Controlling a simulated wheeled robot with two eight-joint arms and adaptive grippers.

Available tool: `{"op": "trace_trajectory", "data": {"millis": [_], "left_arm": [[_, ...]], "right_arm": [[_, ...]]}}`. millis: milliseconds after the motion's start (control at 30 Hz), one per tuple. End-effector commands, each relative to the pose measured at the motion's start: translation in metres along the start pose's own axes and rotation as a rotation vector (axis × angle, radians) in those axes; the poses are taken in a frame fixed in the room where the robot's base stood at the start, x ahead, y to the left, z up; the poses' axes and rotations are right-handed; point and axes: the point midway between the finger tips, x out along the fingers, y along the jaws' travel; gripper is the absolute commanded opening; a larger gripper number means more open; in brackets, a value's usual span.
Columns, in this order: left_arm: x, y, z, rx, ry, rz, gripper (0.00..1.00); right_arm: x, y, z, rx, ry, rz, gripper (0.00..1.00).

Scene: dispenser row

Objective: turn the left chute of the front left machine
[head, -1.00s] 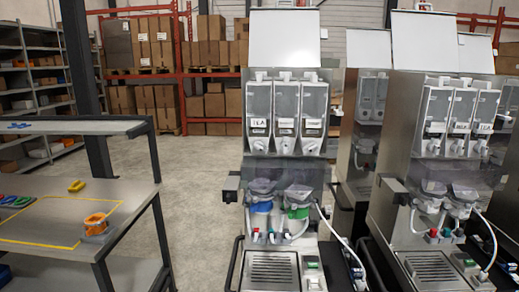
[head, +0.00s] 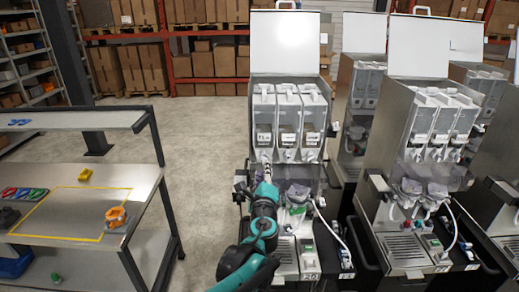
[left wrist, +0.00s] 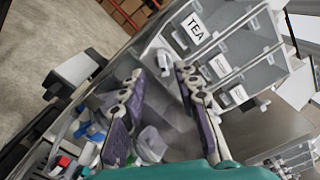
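The front left machine (head: 290,92) stands in the middle of the head view with three clear canisters in a row. Its left canister (head: 263,112) carries a TEA label, readable in the left wrist view (left wrist: 195,27). The small white left chute (head: 264,155) sits under that canister; it also shows in the left wrist view (left wrist: 163,61). My left gripper (head: 266,174) is just below the chute. In the left wrist view its purple-padded fingers (left wrist: 160,76) are apart, with the chute near and between the tips. Contact cannot be told. My right gripper is not in view.
A second machine (head: 418,125) stands close on the right, with more behind. A metal bench (head: 60,240) with an orange item (head: 116,214) and a yellow item (head: 85,174) is on the left. Open floor lies between bench and machine.

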Motion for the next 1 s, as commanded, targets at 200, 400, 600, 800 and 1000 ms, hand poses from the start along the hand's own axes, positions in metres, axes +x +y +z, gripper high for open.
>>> {"op": "trace_trajectory", "data": {"millis": [200,400,600,800,1000], "left_arm": [[0.022,-0.001,-0.005,0.021,0.003,-0.010,0.31],[0.055,-0.001,-0.005,0.019,0.002,-0.009,0.31],[0.076,-0.001,-0.004,0.018,0.002,-0.009,0.31],[0.080,-0.001,-0.004,0.018,0.003,-0.009,0.31],[0.080,-0.001,-0.004,0.018,0.003,-0.009,0.10]], "right_arm": [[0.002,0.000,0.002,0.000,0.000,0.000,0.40],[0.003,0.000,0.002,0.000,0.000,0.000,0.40],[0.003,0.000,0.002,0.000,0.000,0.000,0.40],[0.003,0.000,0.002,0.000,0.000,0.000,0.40],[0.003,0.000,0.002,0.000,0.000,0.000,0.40]]}}
